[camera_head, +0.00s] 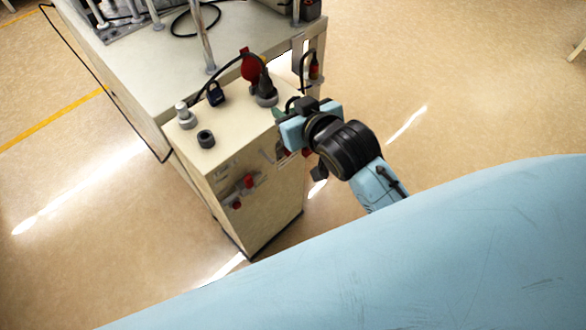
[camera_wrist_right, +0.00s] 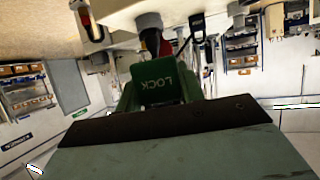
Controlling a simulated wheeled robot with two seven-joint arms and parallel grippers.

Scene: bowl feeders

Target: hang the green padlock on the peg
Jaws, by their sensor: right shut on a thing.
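The green padlock (camera_wrist_right: 158,84) with the word LOCK on it, upside down, shows between the fingers of my right gripper (camera_wrist_right: 160,100) in the right wrist view. In the head view my right gripper (camera_head: 281,122) is at the right edge of the cream cabinet (camera_head: 240,165), close to its front face, and only a sliver of green (camera_head: 276,112) shows there. The gripper is shut on the padlock. The padlock's shackle is mostly hidden. Thin pale fittings show on the cabinet front beside the gripper, but I cannot tell which is the peg. My left gripper is not in view.
Red items (camera_head: 248,181) are on the cabinet front. On its top stand a dark padlock (camera_head: 215,97), a grey knob (camera_head: 185,115), a dark knob (camera_head: 206,138) and a dark fitting (camera_head: 266,95) with a cable. A bench (camera_head: 135,65) adjoins behind. Open floor lies right.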

